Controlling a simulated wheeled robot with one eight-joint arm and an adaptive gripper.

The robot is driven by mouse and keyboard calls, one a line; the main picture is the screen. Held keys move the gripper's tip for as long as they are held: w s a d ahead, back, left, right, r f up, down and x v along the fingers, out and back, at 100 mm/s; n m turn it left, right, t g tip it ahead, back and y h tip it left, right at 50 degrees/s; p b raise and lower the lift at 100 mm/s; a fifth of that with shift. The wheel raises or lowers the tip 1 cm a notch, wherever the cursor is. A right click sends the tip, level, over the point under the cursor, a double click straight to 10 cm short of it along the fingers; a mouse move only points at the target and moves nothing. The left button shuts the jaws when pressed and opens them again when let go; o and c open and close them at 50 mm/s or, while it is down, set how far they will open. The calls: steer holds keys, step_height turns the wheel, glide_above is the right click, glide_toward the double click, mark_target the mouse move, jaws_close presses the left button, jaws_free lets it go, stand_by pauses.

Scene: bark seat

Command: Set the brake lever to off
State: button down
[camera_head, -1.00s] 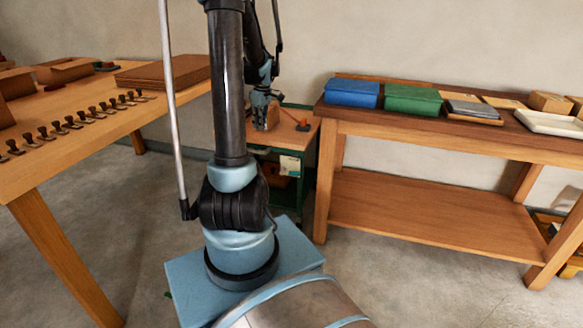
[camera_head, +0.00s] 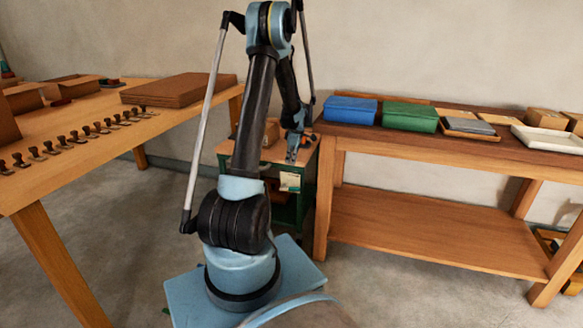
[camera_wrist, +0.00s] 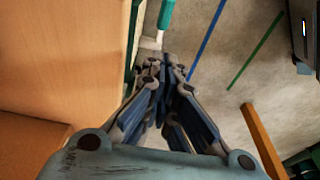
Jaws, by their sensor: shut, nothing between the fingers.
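A small orange-red part (camera_head: 314,137), perhaps the brake lever, shows at the right end of the small green cart's wooden top (camera_head: 272,153). It is partly hidden behind my arm, and its setting cannot be told. My gripper (camera_head: 292,158) is by the right front part of that top in the head view. In the wrist view my gripper (camera_wrist: 164,62) is shut and empty, beside a wooden surface and with floor beyond its tips. A green post-like part (camera_wrist: 166,14) with a pale end shows just past the fingertips; I cannot tell what it is.
A long workbench (camera_head: 420,143) with a blue box (camera_head: 350,110) and a green box (camera_head: 410,116) stands close on the right. A wooden table (camera_head: 60,170) with a row of stamp-like pieces stands on the left.

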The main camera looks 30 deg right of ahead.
steer(key=f, duration=1.1)
steer(key=shift+w+a, duration=0.1)
steer(key=shift+w, duration=0.15)
steer(key=shift+s+f, duration=0.15)
steer(key=shift+f, duration=0.4)
steer(key=shift+s+d+f, duration=0.25)
steer(key=shift+d+f, duration=0.05)
steer(key=shift+f, duration=0.25)
steer(key=shift+s+d+f, duration=0.1)
steer(key=shift+s+f, duration=0.05)
steer(key=shift+s, duration=0.05)
step_height(320, 180, up, 10)
steer(key=shift+w+a, duration=0.2)
